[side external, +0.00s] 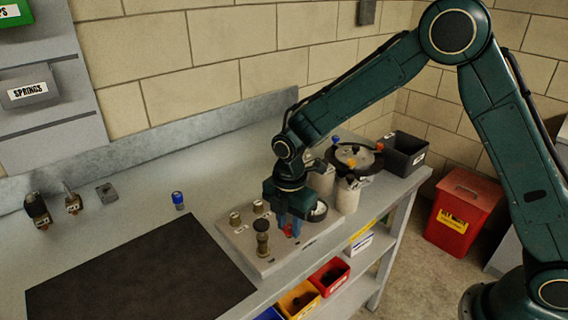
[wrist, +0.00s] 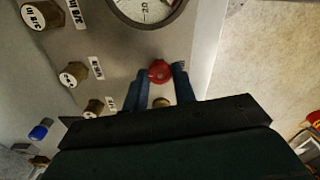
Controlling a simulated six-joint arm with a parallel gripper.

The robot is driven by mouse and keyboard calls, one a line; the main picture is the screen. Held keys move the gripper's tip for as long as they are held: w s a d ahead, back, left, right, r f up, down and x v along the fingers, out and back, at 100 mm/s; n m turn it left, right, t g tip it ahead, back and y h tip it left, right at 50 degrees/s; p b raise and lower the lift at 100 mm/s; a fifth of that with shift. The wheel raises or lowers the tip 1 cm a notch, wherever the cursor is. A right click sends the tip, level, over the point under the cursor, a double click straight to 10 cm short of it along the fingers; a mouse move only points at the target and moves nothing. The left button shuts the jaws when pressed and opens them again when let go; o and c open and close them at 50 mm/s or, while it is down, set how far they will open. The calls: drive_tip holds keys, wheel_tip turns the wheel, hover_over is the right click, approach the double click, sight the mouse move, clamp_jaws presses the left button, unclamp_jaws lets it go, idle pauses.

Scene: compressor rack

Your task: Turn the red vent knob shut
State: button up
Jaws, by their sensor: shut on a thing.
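The red vent knob (wrist: 160,72) sits on a light grey panel (wrist: 113,58) and shows between my two blue fingers in the wrist view. In the side external view only a bit of the red knob (side external: 288,230) shows between the fingers. My gripper (wrist: 158,78) points down over the panel, its fingers on either side of the knob and shut on it. In the side external view my gripper (side external: 290,230) stands at the panel's middle, beside a round gauge (side external: 318,211). The knob's marking and turn angle cannot be made out.
Brass fittings with labels (wrist: 75,73) stand left of the knob in the wrist view. The gauge (wrist: 146,8) is close ahead. A dark upright knob (side external: 262,238) stands near my gripper. A dark mat (side external: 140,272) lies left, and a blue-capped part (side external: 178,200) stands behind it.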

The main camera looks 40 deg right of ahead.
drive_tip(key=shift+m, duration=0.3)
drive_tip(key=m, duration=1.1)
drive_tip(key=shift+m, duration=0.3)
drive_tip(key=m, duration=1.1)
drive_tip(key=shift+d+m, duration=0.1)
drive_tip(key=shift+m, duration=0.3)
drive_tip(key=o, duration=1)
